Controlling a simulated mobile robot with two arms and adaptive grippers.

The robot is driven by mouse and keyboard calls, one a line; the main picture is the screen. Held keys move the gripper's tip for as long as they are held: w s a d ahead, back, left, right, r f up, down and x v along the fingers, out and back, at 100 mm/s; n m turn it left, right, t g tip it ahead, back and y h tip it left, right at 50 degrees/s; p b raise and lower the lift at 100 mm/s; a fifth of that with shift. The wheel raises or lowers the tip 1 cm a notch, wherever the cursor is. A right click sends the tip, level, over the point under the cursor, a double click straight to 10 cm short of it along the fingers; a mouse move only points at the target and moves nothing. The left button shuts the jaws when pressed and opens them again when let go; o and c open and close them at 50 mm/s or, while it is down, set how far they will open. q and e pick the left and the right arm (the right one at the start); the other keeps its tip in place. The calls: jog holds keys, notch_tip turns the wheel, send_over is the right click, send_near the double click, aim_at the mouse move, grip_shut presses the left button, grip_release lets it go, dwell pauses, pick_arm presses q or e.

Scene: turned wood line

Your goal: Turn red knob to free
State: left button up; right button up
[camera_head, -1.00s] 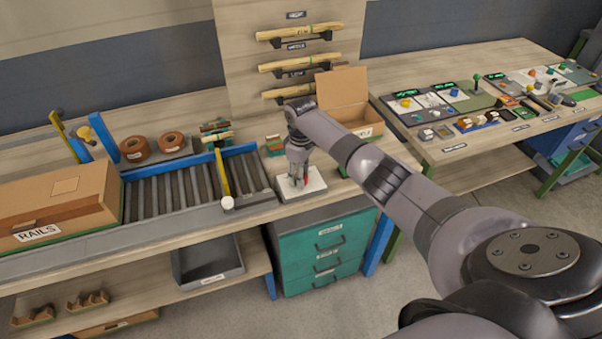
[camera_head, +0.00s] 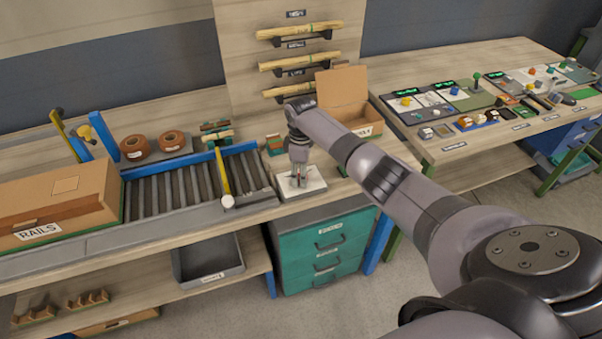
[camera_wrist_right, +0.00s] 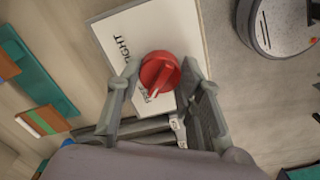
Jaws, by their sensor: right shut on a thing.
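The red knob (camera_wrist_right: 160,72) sits on a white plate (camera_wrist_right: 182,25) in the right wrist view. The plate carries the words TIGHT and FREE, partly covered. A small white pointer mark on the knob is at the FREE word. My right gripper (camera_wrist_right: 160,70) has a finger on either side of the knob and is shut on it. In the head view, my right gripper (camera_head: 299,181) points down at the white plate (camera_head: 317,187) on the bench, and it mostly hides the knob. My left gripper is not in view.
A roller conveyor (camera_head: 165,200) with a yellow bar is left of the plate. An open cardboard box (camera_head: 352,113) stands behind it to the right. Teal drawers (camera_head: 328,250) are below. A second bench with control panels (camera_head: 425,108) is at the right.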

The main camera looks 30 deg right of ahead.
jog(key=o, duration=1.2)
jog(key=shift+c, duration=0.2)
notch_tip(320, 180, up, 12)
jog(key=shift+f, duration=0.1)
